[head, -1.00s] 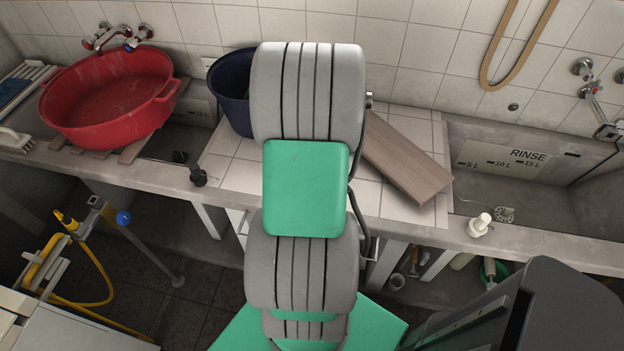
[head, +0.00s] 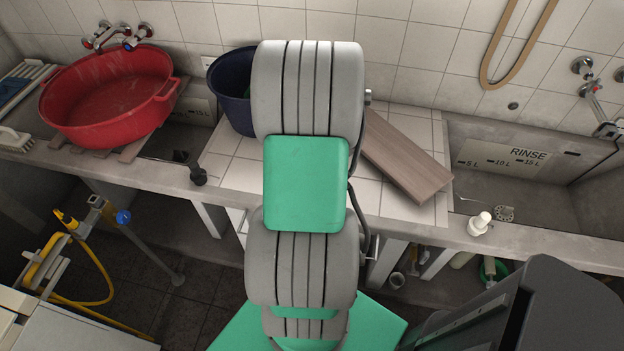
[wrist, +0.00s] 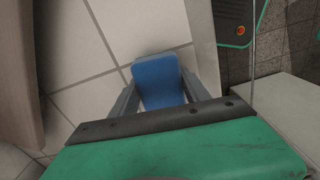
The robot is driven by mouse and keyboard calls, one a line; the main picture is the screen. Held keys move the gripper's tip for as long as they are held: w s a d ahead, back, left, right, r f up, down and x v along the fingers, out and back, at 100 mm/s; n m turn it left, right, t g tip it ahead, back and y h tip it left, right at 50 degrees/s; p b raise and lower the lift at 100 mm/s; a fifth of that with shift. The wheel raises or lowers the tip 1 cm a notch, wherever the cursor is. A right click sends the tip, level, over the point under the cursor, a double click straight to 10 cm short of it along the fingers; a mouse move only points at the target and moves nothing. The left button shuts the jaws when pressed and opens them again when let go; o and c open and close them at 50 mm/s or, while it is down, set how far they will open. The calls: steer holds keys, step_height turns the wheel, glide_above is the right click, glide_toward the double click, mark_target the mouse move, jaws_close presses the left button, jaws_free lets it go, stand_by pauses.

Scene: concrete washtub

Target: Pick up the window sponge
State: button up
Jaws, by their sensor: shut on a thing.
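In the wrist view a flat blue piece, the window sponge (wrist: 158,82), sits between the two grey fingers of my gripper (wrist: 160,92). My gripper is shut on it. White tiles show behind and around the sponge; I cannot tell whether it touches them. A dark bar and a green part of my gripper fill the lower part of the wrist view and may hide the rest of the sponge. In the head view my arm hides both the gripper and the sponge.
A wooden board (head: 406,158) lies on the tiled counter (head: 245,172), right of my arm. A dark blue bucket (head: 228,95) stands left of it. A red tub (head: 110,108) is at the left. A white bottle (head: 479,224) stands on the ledge before the rinse basin (head: 530,185).

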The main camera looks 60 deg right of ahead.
steer(key=shift+r, duration=0.1)
steer(key=shift+c, duration=0.3)
steer(key=shift+r, duration=0.25)
step_height(320, 180, up, 3)
steer(key=shift+f+b, duration=0.2)
steer(key=shift+b, duration=0.2)
steer(key=s+a+r, duration=0.8)
steer(key=a+r, duration=0.1)
steer(key=a, duration=0.2)
steer(key=shift+s+r+b, duration=0.35)
steer(key=shift+b, duration=0.05)
